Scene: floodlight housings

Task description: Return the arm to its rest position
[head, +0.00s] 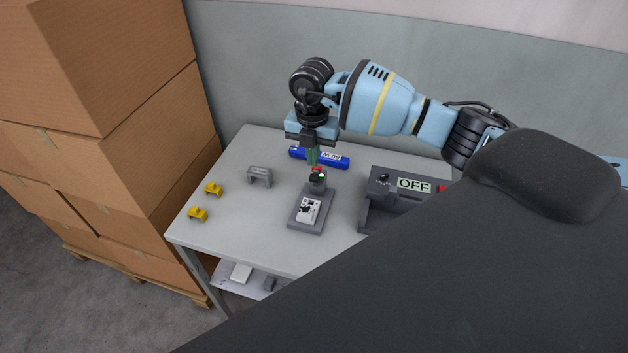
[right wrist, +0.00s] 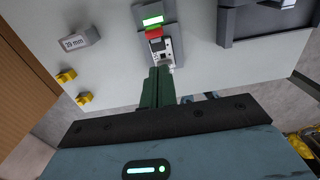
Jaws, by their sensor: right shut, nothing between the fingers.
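My right arm reaches in from the right in the head view, and its blue gripper (head: 313,160) points down over the table. Its green fingers (right wrist: 158,86) are together and empty. They are close to a grey fixture (head: 305,222) that bears a white switch module (head: 309,209) and a small red and green part on a post. I cannot tell whether the fingertips touch that part. In the right wrist view the fixture's white module (right wrist: 160,52) shows just beyond the fingers, below a red block and a lit green panel (right wrist: 153,20). My left gripper is in neither view.
Stacked cartons (head: 90,100) stand left; a wall is behind.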

